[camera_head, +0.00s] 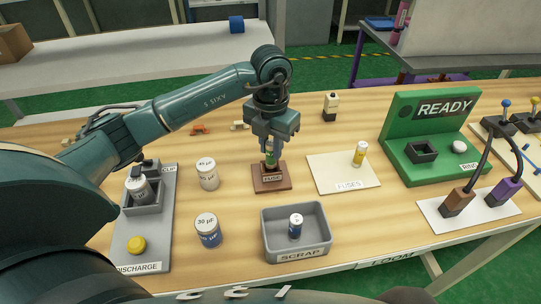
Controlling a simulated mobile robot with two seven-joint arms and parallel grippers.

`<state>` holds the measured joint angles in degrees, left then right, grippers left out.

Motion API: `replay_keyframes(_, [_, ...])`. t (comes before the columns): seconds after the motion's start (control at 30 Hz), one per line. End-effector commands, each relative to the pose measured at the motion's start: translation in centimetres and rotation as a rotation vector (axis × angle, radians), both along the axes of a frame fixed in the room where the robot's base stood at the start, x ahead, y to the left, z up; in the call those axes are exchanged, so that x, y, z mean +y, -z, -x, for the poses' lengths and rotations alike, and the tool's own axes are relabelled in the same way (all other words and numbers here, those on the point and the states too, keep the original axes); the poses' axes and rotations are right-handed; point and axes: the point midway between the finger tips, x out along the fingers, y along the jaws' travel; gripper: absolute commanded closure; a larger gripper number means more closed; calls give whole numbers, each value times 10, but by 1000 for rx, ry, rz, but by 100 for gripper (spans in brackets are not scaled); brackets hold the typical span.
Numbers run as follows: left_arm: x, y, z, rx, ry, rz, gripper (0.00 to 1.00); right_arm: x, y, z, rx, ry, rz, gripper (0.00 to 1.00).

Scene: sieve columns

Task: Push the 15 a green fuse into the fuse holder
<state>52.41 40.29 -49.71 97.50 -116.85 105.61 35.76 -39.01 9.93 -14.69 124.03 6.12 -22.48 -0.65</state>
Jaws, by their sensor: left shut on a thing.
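My left gripper (270,145) points down over the brown fuse holder (270,185), labelled FUSE, near the middle of the table. It is shut on the green fuse (270,158), which stands upright between the fingers. The fuse's lower end is at the holder's socket; I cannot tell how deep it sits. The fingers hide part of the fuse. My right gripper is not in view.
A yellow fuse (360,154) stands on the cream FUSES mat (325,176). White-topped capacitors (208,174) stand left. A green READY fixture (400,135) stands right.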

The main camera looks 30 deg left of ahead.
Motion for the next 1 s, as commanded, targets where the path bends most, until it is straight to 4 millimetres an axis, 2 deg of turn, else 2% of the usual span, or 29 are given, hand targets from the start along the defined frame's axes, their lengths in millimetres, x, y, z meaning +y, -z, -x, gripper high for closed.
replay_keyframes(0.2, [0, 30, 1, 4, -1, 0, 100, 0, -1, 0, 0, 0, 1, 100])
replay_keyframes(0.6, [0, 38, 1, 1, 0, 0, 100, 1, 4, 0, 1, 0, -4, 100])
replay_keyframes(0.63, [0, 36, 0, 1, 0, 0, 76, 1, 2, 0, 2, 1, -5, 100])
replay_keyframes(0.87, [0, 36, 1, 2, 0, 0, 57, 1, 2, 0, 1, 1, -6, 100])
replay_keyframes(1.0, [0, 36, 1, 2, 0, 0, 56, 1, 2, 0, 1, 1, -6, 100])
